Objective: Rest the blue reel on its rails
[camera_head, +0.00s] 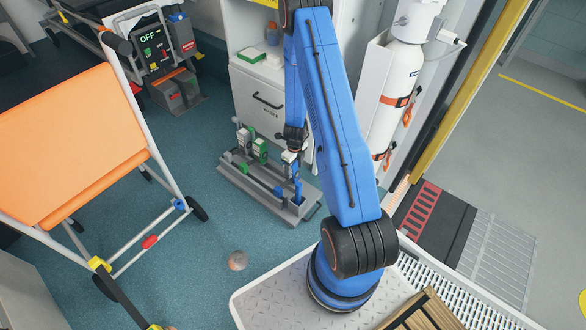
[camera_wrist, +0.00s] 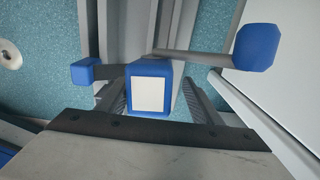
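The blue reel (camera_head: 297,190) stands at the near right end of a grey rack with long rails (camera_head: 262,187), which rests on the floor. My gripper (camera_head: 291,160) is over that end, pointing down. In the wrist view, a blue block with a white face (camera_wrist: 149,94) on the reel sits between the two fingers of my gripper (camera_wrist: 150,98). A blue knob on an arm (camera_wrist: 256,47) and a smaller blue end (camera_wrist: 89,71) stick out to either side. The reel's underside, and whether it touches the rails, is hidden.
Green-marked parts (camera_head: 260,149) stand at the rack's far left. A white drawer cabinet (camera_head: 262,95) is right behind it. An orange stretcher chair (camera_head: 80,140) fills the left. A white cylinder (camera_head: 398,85) hangs at right.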

